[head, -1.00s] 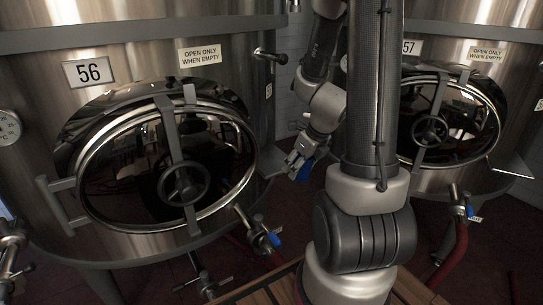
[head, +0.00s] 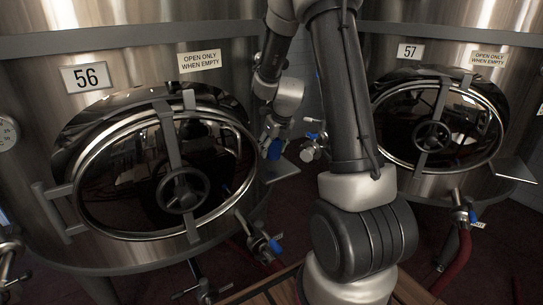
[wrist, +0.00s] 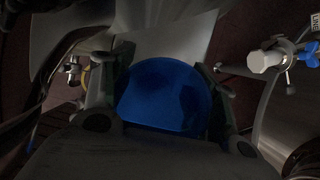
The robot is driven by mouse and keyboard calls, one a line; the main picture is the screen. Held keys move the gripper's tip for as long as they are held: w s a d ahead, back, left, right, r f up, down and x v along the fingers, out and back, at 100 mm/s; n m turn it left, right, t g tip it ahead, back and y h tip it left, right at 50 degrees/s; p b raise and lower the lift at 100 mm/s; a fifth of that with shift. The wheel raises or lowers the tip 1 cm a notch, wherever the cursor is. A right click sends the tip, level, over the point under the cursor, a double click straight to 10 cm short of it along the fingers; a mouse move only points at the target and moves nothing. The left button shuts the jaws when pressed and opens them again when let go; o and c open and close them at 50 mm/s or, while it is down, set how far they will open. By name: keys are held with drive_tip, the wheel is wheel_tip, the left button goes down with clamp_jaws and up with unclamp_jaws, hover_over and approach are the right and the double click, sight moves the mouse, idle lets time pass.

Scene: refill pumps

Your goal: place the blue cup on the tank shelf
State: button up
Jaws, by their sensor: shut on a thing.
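My gripper (head: 270,138) is shut on the blue cup (head: 274,149), just right of the round door of tank 56. In the wrist view the cup (wrist: 165,95) fills the space between the two fingers of my gripper (wrist: 163,75). The tank shelf (head: 281,170) is a flat grey plate sticking out from the right side of tank 56. In the head view the cup appears slightly above and left of the shelf's middle. In the wrist view the shelf (wrist: 165,38) shows pale beyond the cup, which hides part of it. I cannot tell whether they touch.
A valve with a blue handle (head: 312,150) is right of the shelf; a valve (wrist: 264,60) also shows right in the wrist view. Tank 57 (head: 450,50) has a similar plate (head: 517,170) at far right. The door of tank 56 (head: 180,175) is close left.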

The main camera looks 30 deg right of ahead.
sight(271, 155)
drive_tip(key=shift+f, duration=1.75)
drive_tip(key=o, duration=0.7)
